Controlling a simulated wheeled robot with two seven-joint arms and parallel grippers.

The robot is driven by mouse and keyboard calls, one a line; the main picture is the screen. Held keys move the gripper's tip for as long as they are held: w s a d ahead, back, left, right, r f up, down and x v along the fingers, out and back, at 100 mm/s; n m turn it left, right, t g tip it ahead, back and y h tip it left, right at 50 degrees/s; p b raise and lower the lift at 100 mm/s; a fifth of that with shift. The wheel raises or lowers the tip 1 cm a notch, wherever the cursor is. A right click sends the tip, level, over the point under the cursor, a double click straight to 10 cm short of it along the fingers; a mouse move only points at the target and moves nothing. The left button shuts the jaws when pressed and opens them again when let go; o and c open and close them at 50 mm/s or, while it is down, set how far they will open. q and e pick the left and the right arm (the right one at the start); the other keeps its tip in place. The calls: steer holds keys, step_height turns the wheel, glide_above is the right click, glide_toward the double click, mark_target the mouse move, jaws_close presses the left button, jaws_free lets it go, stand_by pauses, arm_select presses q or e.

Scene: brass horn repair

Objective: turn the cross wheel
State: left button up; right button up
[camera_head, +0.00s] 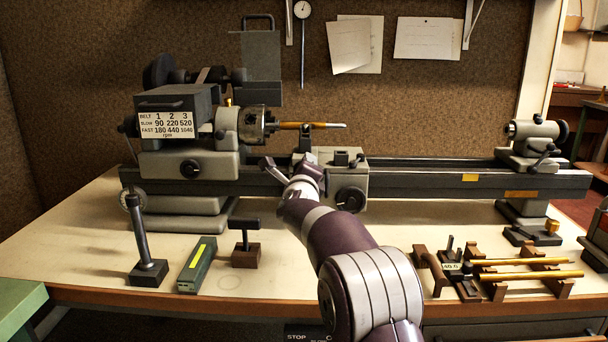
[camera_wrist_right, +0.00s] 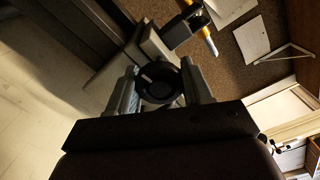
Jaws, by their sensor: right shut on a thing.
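A lathe carriage (camera_head: 330,160) sits on the bed in the head view. My right gripper (camera_head: 293,170) reaches the carriage's left front. In the right wrist view a small round dark wheel, the cross wheel (camera_wrist_right: 158,82), sits between the two fingers of my right gripper (camera_wrist_right: 160,88), which is shut on it. In the head view my gripper and wrist hide this wheel. A second black wheel (camera_head: 351,199) is visible on the carriage's front, to the right of my gripper and apart from it. My left gripper is not in view.
The headstock (camera_head: 190,130) and a chuck (camera_head: 255,124) holding a brass-coloured piece (camera_head: 300,125) are left of and above the carriage. The tailstock (camera_head: 530,135) is at right. On the bench stand a green box (camera_head: 197,265), a T-handled tool (camera_head: 245,245) and a rack with brass rods (camera_head: 525,272).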

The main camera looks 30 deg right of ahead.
stand_by(0.3)
steer(key=o, duration=1)
steer(key=shift+o, duration=0.2)
steer(key=shift+s+a, duration=0.25)
steer(key=shift+s, duration=0.05)
steer(key=v, duration=1.2)
steer(key=shift+b, duration=0.45)
steer(key=shift+f, duration=0.15)
